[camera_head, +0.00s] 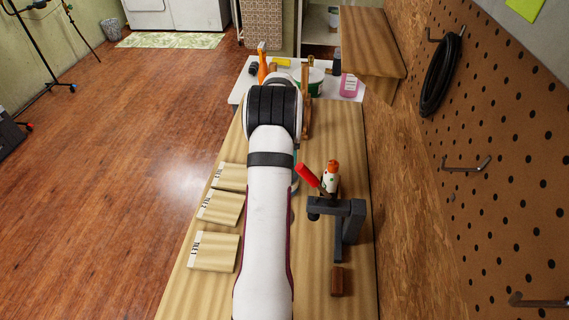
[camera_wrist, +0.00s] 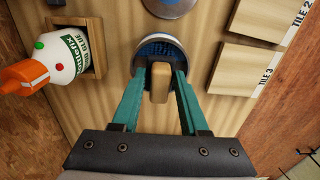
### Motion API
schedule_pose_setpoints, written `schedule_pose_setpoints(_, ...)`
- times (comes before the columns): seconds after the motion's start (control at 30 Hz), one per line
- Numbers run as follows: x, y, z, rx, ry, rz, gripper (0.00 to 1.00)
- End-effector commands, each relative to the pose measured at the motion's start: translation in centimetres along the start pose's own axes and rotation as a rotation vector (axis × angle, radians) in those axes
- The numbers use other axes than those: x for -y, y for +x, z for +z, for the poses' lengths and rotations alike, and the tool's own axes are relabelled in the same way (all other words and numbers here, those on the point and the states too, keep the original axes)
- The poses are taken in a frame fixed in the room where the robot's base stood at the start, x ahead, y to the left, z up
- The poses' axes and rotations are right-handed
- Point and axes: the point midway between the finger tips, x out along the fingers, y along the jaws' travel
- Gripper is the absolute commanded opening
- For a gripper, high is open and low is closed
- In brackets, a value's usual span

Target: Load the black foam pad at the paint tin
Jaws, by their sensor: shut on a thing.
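My gripper (camera_wrist: 160,88) shows in the wrist view, its teal fingers shut on a pale wooden block (camera_wrist: 160,81), which looks like a handle. The block is over or at a round tin (camera_wrist: 178,43) with a grey rim and dark blue inside. I take this for the paint tin.
Several labelled wooden tiles (camera_head: 213,252) lie left of my arm. An orange-capped bottle (camera_head: 331,181), a red handle (camera_head: 307,175) and a dark grey stand (camera_head: 342,212) are on the right. Another round thing (camera_wrist: 168,5) is beyond the tin. A pegboard wall (camera_head: 510,150) borders the bench's right.

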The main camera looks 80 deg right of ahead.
Motion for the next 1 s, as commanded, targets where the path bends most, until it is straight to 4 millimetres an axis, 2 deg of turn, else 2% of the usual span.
schedule_pose_setpoints(1.0,0.00,0.94,0.01,0.001,0.000,0.000,0.00)
